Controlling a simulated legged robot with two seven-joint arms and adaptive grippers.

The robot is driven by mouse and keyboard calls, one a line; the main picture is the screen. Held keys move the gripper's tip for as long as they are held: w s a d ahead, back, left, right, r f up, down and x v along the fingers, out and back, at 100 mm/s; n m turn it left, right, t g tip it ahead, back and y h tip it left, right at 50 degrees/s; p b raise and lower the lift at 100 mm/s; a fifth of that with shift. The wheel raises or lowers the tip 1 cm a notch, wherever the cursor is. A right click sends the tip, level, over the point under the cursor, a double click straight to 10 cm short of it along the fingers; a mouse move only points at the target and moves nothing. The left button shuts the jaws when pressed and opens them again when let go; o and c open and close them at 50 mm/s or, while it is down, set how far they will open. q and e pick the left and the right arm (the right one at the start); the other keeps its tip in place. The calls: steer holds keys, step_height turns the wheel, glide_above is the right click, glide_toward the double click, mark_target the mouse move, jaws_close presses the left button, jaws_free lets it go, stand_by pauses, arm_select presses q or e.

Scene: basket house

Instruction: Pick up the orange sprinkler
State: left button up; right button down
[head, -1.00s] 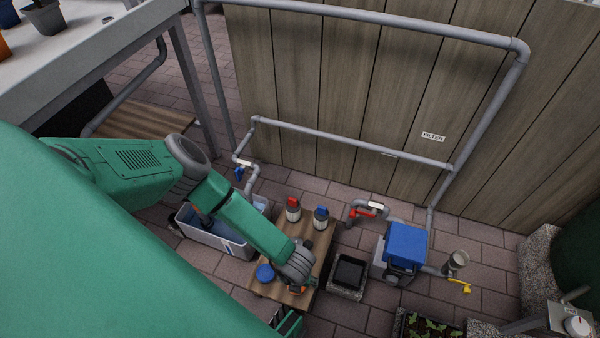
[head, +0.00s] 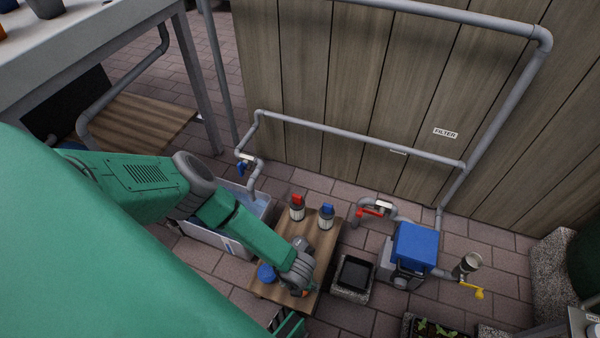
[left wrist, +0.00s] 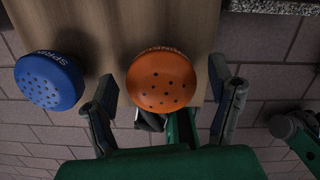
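The orange sprinkler (left wrist: 161,79) has a round domed head with small dark holes. In the left wrist view it is at the edge of a wooden table (left wrist: 128,25), between the two spread fingers of my left gripper (left wrist: 163,84). A gap shows between the sprinkler and each finger, so the gripper is open and not holding it. In the head view my left gripper (head: 302,287) is low over the table's front right corner, and only a sliver of orange shows beneath it.
A blue sprinkler (left wrist: 50,80) stands left of the orange one. A red-topped bottle (head: 297,207) and a blue-topped bottle (head: 327,216) stand at the table's back. A grey tub (head: 213,240) is left of the table; a stone-rimmed square basin (head: 352,278) is right.

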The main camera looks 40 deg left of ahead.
arm_select(q)
steer(key=c, duration=1.1)
steer(key=shift+o, duration=0.2)
steer(key=shift+d, duration=0.1)
steer(key=shift+r, duration=0.15)
